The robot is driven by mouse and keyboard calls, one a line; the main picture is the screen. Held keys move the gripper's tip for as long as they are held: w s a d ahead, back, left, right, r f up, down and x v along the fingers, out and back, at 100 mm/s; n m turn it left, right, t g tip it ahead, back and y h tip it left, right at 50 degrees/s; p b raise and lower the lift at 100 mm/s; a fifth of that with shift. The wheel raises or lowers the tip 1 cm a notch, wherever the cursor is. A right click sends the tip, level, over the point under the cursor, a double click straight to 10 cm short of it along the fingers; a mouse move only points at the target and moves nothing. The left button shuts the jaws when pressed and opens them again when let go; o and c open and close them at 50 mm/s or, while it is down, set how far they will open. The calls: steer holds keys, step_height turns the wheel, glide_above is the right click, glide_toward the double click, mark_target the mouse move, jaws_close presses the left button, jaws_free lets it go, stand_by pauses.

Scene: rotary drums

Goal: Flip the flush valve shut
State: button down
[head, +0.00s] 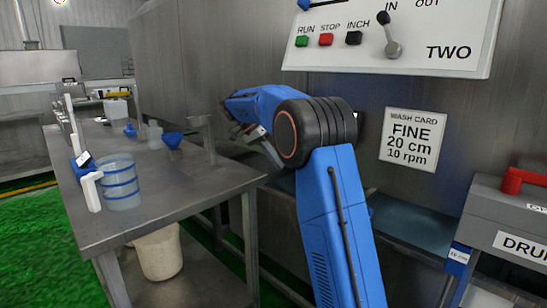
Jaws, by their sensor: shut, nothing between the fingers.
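My blue arm rises from the bottom and bends left at its black elbow. Its far end is partly hidden behind the elbow and forearm. The grey metal parts below the forearm appear to be my gripper (264,142), shut with nothing held, close to the steel wall. The fingertips are small and hard to make out. I cannot pick out the flush valve; my arm covers part of the wall there.
A control panel (395,35) marked TWO and a wash card (412,139) are on the wall. A grey drum box (505,225) stands at right.

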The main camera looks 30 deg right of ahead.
steer(key=s+d+f, duration=0.4)
steer(key=s, duration=0.1)
steer(key=shift+s, duration=0.15)
steer(key=shift+s, duration=0.1)
stand_by(0.5)
